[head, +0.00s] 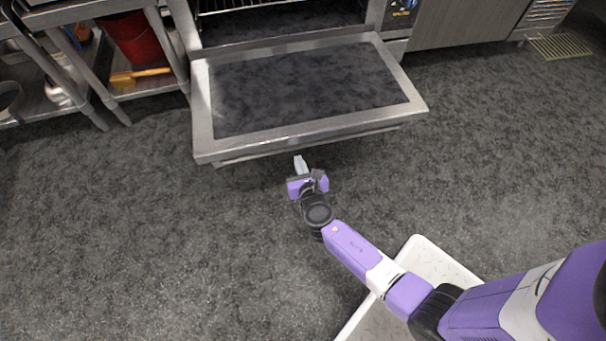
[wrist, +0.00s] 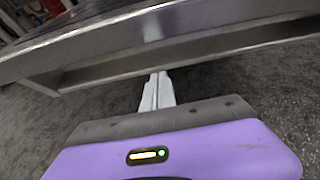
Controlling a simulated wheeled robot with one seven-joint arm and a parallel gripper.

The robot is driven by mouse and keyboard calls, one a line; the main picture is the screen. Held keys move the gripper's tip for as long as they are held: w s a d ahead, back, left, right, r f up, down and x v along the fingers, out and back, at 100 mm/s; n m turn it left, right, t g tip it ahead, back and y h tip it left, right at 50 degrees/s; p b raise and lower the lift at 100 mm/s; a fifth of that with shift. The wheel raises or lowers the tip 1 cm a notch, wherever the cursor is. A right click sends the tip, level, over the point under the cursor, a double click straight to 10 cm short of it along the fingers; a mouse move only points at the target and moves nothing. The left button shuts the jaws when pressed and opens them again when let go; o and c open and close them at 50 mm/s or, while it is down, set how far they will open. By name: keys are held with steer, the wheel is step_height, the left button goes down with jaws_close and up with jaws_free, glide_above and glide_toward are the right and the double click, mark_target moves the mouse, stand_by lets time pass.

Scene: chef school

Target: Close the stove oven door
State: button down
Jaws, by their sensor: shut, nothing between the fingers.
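The stove oven door (head: 206,112) is open, folded down and roughly level, with a metal frame around a dark panel. In the wrist view the metal edge of the door (wrist: 190,22) crosses the upper part of the picture. My gripper (head: 299,160) is just in front of the door's front edge, near its middle. In the wrist view the fingers of my gripper (wrist: 158,80) are together and empty, pointing toward the underside of the door. I cannot tell whether the fingertips touch it. The oven opening (head: 280,20) shows behind the door, with a rack inside.
A metal shelf unit (head: 180,45) stands left of the oven, holding a red bucket (head: 135,38) and a yellow-handled tool (head: 140,76). Metal cabinets (head: 465,25) stand to the right. A floor drain grate (head: 560,46) lies at the far right. The dark floor is clear.

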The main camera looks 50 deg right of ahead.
steer(key=shift+w+d+r+p, duration=0.2)
steer(key=shift+w+r+p, duration=0.1)
steer(key=shift+r, duration=0.25)
steer(key=shift+w+d+r+p, duration=0.15)
steer(key=shift+w+r+p, duration=0.2)
steer(key=shift+r, duration=0.2)
steer(key=shift+w+d+r+p, duration=0.2)
steer(key=shift+w+r+p, duration=0.1)
steer(key=shift+r, duration=0.25)
